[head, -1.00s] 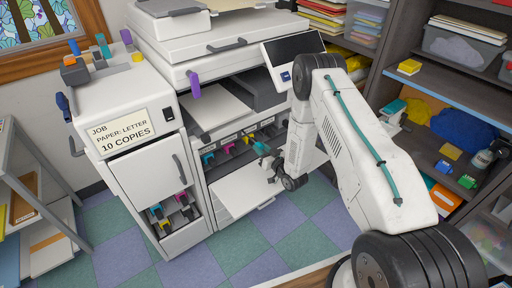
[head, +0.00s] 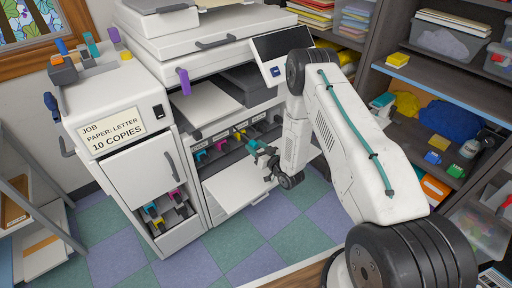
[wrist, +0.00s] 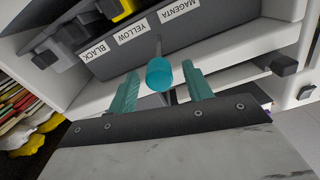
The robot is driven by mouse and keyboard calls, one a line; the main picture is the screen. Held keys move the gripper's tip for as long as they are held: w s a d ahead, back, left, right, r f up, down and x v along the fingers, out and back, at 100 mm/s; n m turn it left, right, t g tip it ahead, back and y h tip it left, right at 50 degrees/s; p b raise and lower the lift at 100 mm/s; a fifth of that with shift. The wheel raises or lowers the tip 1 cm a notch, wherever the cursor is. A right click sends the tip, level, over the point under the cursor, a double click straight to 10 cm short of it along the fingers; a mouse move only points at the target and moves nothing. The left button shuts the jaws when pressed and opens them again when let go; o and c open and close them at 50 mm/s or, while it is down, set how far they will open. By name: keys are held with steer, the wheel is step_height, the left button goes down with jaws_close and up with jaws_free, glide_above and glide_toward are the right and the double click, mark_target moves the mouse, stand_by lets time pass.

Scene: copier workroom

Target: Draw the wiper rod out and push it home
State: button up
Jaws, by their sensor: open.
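The wiper rod shows in the wrist view as a round teal knob (wrist: 159,75) on a thin grey shaft, standing out from the dark labelled strip (wrist: 110,52) near the yellow and magenta labels. My gripper (wrist: 161,92) is open, with one teal finger on each side of the knob. The knob is between the fingers, and I see a gap on both sides. In the head view my gripper (head: 254,147) is at the copier's (head: 215,60) open front, above the lowered white door (head: 236,185). I cannot clearly tell the knob from the fingers there.
A side unit (head: 120,125) with a job card stands left of the copier. Shelves (head: 435,100) with supplies stand at the right. Checkered floor lies clear in front.

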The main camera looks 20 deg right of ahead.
mark_target(251, 142)
steer(key=v, duration=0.7)
steer(key=shift+s, duration=0.15)
steer(key=x, duration=1.1)
